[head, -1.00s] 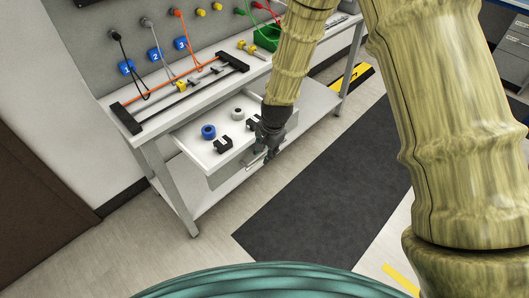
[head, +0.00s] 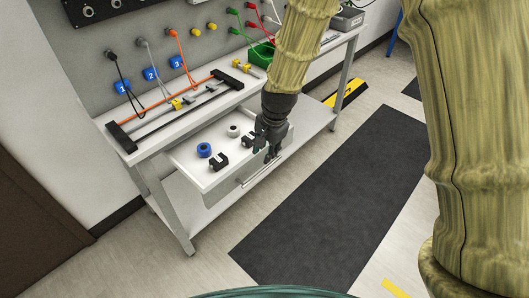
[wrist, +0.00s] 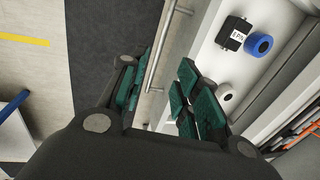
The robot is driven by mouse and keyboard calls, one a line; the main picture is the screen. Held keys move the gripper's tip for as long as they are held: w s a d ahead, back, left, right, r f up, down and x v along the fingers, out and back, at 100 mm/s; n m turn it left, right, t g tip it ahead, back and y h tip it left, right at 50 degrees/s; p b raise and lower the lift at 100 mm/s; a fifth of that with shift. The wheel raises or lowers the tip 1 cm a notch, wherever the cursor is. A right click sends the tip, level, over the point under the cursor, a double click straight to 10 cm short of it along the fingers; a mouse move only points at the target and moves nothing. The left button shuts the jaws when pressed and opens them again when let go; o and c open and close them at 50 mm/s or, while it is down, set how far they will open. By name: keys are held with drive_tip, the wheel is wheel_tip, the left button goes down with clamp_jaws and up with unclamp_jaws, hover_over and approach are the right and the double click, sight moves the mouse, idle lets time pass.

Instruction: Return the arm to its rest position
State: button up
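My gripper (head: 270,152) hangs at the front of the open white drawer (head: 190,163), at the end of my bamboo-textured arm. In the wrist view my gripper (wrist: 160,100) is open, with its teal finger pads apart. The metal drawer handle (wrist: 154,70) shows in the gap between the fingers; I cannot tell whether they touch it. Nothing else is between them.
A pegboard with plugs and numbered blue tags stands behind. A lower shelf (head: 215,196) lies under the drawer. The dark floor mat (head: 325,195) in front is clear.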

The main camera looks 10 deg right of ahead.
idle(0.4)
drive_tip(key=s+d+f+n, duration=0.3)
drive_tip(key=s+d+f, duration=0.2)
drive_tip(key=s+f, duration=0.5)
drive_tip(key=s+d+f+n+g, duration=0.1)
drive_tip(key=s+d+f+n, duration=0.2)
drive_tip(key=s+f, duration=0.6)
drive_tip(key=s+d+f+n+h, duration=0.1)
drive_tip(key=s+d+f+n, duration=0.3)
drive_tip(key=s+f, duration=0.5)
drive_tip(key=s+d, duration=0.1)
drive_tip(key=s, duration=0.7)
drive_tip(key=shift+s+d+g, duration=0.2)
drive_tip(key=shift+s+g, duration=0.05)
drive_tip(key=shift+g, duration=0.15)
